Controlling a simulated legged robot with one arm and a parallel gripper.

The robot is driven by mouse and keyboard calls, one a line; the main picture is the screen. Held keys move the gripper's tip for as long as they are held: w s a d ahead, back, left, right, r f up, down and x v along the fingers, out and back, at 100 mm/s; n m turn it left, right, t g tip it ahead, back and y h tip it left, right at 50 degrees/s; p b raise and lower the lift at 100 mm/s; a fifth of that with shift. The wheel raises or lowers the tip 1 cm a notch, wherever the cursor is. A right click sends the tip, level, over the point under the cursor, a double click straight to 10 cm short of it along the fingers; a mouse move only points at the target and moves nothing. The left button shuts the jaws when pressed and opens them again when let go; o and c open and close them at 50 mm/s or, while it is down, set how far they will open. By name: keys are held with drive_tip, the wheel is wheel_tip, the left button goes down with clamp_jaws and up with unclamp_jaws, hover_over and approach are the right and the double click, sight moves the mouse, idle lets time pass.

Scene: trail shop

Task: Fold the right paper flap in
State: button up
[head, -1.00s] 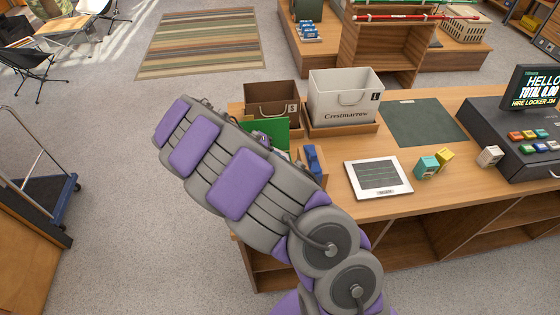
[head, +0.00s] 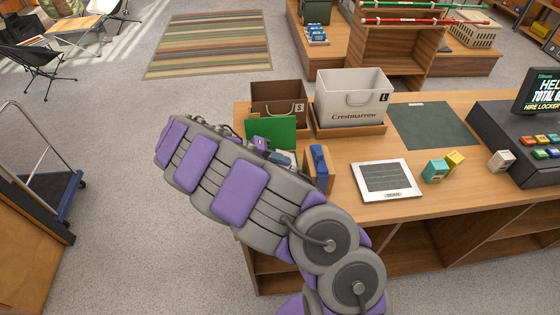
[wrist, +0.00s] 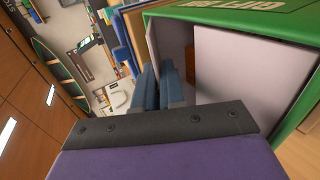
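A green box with white lettering (wrist: 240,14) fills the upper right of the wrist view, seen at a steep tilt. Inside it, a pale paper flap (wrist: 232,62) stands on the right, and another pale panel (wrist: 153,42) is on the left, with a darker gap between. My gripper (wrist: 160,85) has its two blue-grey fingers close together at that gap, and nothing is visibly held. Whether a fingertip touches paper is hard to tell. In the head view the green panel (head: 270,133) stands upright on the counter, and my arm hides most of the box and my gripper.
On the counter (head: 385,211) are a brown bag (head: 278,92), a white bag (head: 352,88) in a tray, a blue-topped wooden holder (head: 319,162), a tablet (head: 385,180), small boxes (head: 435,171) and a till (head: 515,130). A trolley (head: 60,195) stands on the left floor.

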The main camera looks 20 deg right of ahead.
drive_tip(key=o, duration=0.3)
drive_tip(key=shift+o, duration=0.2)
drive_tip(key=p+v, duration=0.5)
drive_tip(key=v, duration=1.2)
drive_tip(key=shift+a, duration=0.2)
drive_tip(key=shift+w+r+p, duration=0.1)
drive_tip(key=shift+w+p, duration=0.05)
drive_tip(key=shift+p, duration=0.15)
